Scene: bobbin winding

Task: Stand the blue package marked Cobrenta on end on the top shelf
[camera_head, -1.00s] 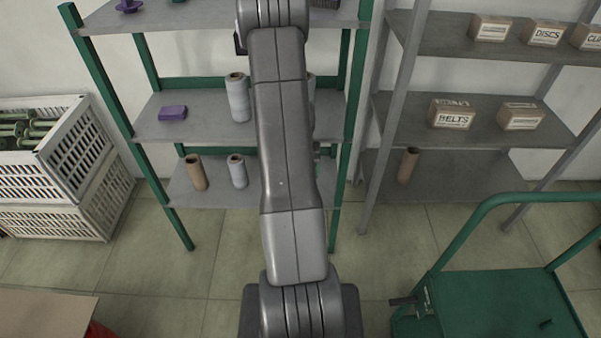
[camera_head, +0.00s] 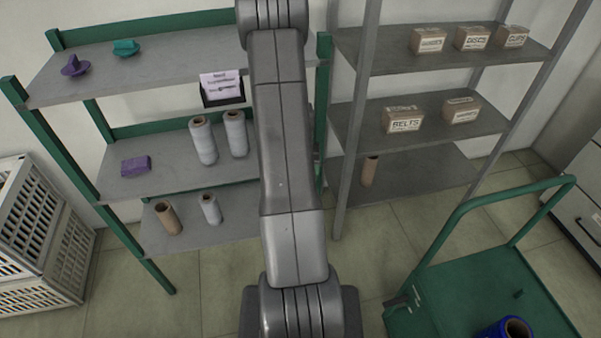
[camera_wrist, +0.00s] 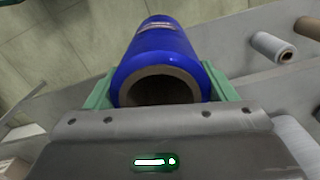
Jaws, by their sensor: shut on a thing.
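In the wrist view a blue wrapped cylinder (camera_wrist: 160,45) with an open brown core lies between the green fingers of my gripper (camera_wrist: 163,82). The gripper is shut on it. A pale label strip shows toward its far end, but I cannot read the name Cobrenta. In the head view my arm hides the gripper and the held package. The top shelf (camera_head: 165,68) of the green-posted rack is at upper left, with a purple spool-like piece (camera_head: 75,66) and a teal piece (camera_head: 126,47) toward its left. Its middle looks bare; my arm covers its right part.
Grey cones (camera_head: 203,140) and a purple block (camera_head: 136,165) are on the middle shelf. A card holder (camera_head: 221,88) hangs near the top shelf's front edge. A grey rack (camera_head: 440,50) with boxes stands right. A green cart (camera_head: 470,295) carries another blue roll (camera_head: 507,328).

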